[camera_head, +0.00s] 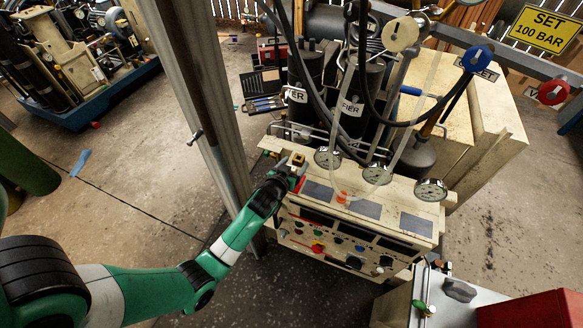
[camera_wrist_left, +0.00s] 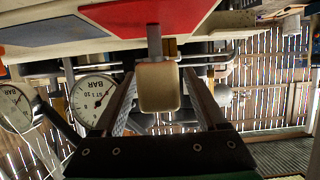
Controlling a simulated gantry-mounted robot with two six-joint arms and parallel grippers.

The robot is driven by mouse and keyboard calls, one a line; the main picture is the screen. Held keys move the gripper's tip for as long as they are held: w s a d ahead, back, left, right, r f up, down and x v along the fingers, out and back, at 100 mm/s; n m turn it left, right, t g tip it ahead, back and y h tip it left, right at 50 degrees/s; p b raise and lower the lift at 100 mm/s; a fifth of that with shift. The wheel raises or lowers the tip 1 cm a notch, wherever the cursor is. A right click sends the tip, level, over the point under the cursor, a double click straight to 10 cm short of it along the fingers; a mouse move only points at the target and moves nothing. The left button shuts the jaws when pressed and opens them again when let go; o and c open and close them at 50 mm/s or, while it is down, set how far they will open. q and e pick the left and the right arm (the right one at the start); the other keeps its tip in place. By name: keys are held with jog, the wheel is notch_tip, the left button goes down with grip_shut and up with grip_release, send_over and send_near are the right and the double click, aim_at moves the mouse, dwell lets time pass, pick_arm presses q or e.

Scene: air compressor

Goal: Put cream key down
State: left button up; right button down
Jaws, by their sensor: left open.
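The cream key (camera_wrist_left: 158,88) is a rounded cream block on a short grey shaft. In the left wrist view its shaft meets the edge of the panel by a red patch (camera_wrist_left: 150,14). My left gripper (camera_wrist_left: 160,84) is open, with one finger on each side of the key and small gaps visible. In the head view the left gripper (camera_head: 290,170) is at the back left corner of the cream control console (camera_head: 408,250), where the key (camera_head: 297,159) shows small at its tip. My right gripper is not in view.
Pressure gauges (camera_head: 431,190) stand along the console's back edge, with hoses and dark cylinders (camera_head: 353,108) behind. A metal post (camera_head: 190,75) rises close to my left arm. A red and grey box (camera_head: 530,308) is at the lower right. Floor to the left is mostly clear.

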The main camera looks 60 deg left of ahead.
pick_arm(q)
jog(key=p+v, duration=0.3)
jog(key=v, duration=0.9)
jog(key=shift+r, duration=0.1)
jog(key=w+d+r+m+t+h, duration=0.1)
jog(key=w+d+r+t, duration=0.25)
jog(key=r, duration=0.75)
jog(key=w+d+r+m+t+h, duration=0.1)
jog(key=w+d+r+t, duration=0.3)
jog(key=r, duration=0.7)
jog(key=w+d+r+m+t+h, duration=0.15)
jog(key=w+d+r+t, duration=0.35)
jog(key=r, duration=0.7)
jog(key=s+d+r+m+t+h, duration=0.1)
jog(key=s+d+r+m+h, duration=0.1)
jog(key=r, duration=0.6)
jog(key=s+d+r+m+t+h, duration=0.1)
jog(key=s+d+r+t+h, duration=0.1)
jog(key=d+r, duration=0.3)
jog(key=s+d+r+m+t+h, duration=0.2)
jog(key=s+d+r+h, duration=0.1)
jog(key=r, duration=0.8)
jog(key=shift+s+d+m, duration=0.35)
jog(key=shift+s+d, duration=0.3)
jog(key=shift+s, duration=0.25)
